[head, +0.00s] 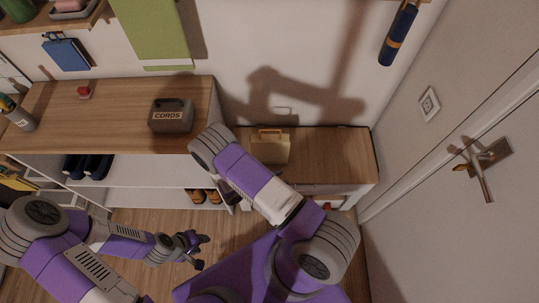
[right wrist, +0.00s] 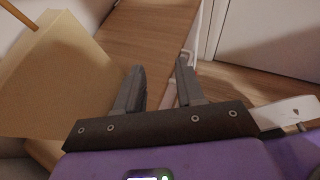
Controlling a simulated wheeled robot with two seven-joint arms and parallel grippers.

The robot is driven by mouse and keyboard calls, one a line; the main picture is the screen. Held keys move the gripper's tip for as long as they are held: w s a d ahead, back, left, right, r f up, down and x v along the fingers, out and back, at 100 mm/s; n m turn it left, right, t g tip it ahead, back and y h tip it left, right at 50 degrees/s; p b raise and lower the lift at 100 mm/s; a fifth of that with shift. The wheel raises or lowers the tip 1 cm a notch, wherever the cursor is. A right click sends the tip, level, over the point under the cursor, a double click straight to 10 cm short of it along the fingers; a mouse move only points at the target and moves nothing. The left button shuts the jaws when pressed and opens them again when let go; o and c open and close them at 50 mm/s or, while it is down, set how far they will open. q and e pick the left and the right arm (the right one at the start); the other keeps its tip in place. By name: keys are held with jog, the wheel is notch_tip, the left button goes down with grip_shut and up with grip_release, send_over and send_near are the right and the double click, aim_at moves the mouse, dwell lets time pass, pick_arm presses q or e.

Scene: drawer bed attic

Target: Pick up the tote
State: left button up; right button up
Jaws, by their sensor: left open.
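A beige tote (head: 270,148) with a wooden handle on top stands on the low wooden cabinet against the back wall. In the right wrist view the tote (right wrist: 50,75) fills the upper left, with part of its handle at the top corner. My right gripper (right wrist: 158,85) has its fingers apart with nothing between them, to the right of the tote and not touching it. In the head view the right gripper is mostly hidden by my right arm. My left gripper (head: 201,252) is open and empty, low over the floor at the left.
A grey box marked CORDS (head: 171,115) and a small red item (head: 84,92) sit on the higher shelf unit (head: 120,100) to the left. Shoes are on its lower shelves. A door with a handle (head: 482,165) is at right. The low cabinet top (head: 335,155) is clear right of the tote.

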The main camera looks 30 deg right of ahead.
jog(key=w+r+n+t+h, duration=0.2)
jog(key=w+n+t, duration=0.15)
jog(key=w, duration=0.25)
jog(key=n+t+h, duration=0.2)
jog(key=t, duration=0.3)
send_near(263, 135)
notch_tip(263, 135, up, 3)
jog(key=s+d, duration=0.2)
jog(key=shift+w+d+r+n+p, duration=0.15)
jog(key=shift+w+r, duration=0.05)
jog(key=shift+w, duration=0.35)
jog(key=shift+w+d+r+n+p, duration=0.1)
jog(key=shift+w+d+r+p, duration=0.05)
jog(key=shift+w, duration=0.45)
jog(key=x, duration=0.2)
jog(key=b+x, duration=0.1)
jog(key=x, duration=0.2)
jog(key=w+x, duration=0.1)
jog(key=x, duration=0.1)
jog(key=shift+f, duration=0.3)
pick_arm(q)
notch_tip(263, 135, down, 2)
pick_arm(e)
grip_shut()
